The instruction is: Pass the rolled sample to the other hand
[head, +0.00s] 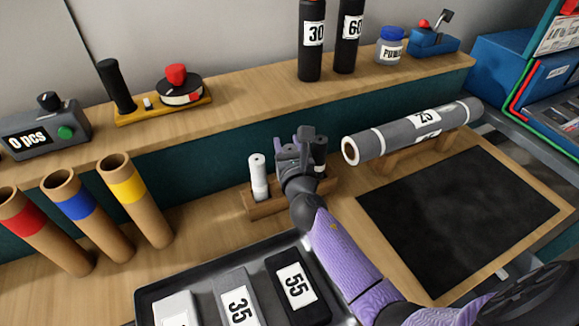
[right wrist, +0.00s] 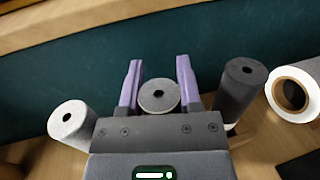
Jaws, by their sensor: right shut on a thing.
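My right gripper (head: 293,143) reaches over a small wooden rack (head: 262,206) at the back of the bench. In the right wrist view its two purple fingers (right wrist: 158,82) stand on either side of a grey roll (right wrist: 145,100), shut on it. The roll's round end with a small dark hole faces the wrist camera. In the head view the gripper hides this roll, and I cannot tell whether it still rests in the rack. A white roll (head: 258,178) stands upright at its left, and a dark grey roll (head: 320,152) at its right. My left gripper is not in view.
A tray (head: 146,297) with labelled rolls, including 35 and 55, lies in front. A large grey roll (head: 387,135) marked 25 lies on a wooden cradle beside a black mat (head: 460,215). Cardboard tubes (head: 135,200) with coloured bands stand left. A shelf (head: 240,95) runs behind.

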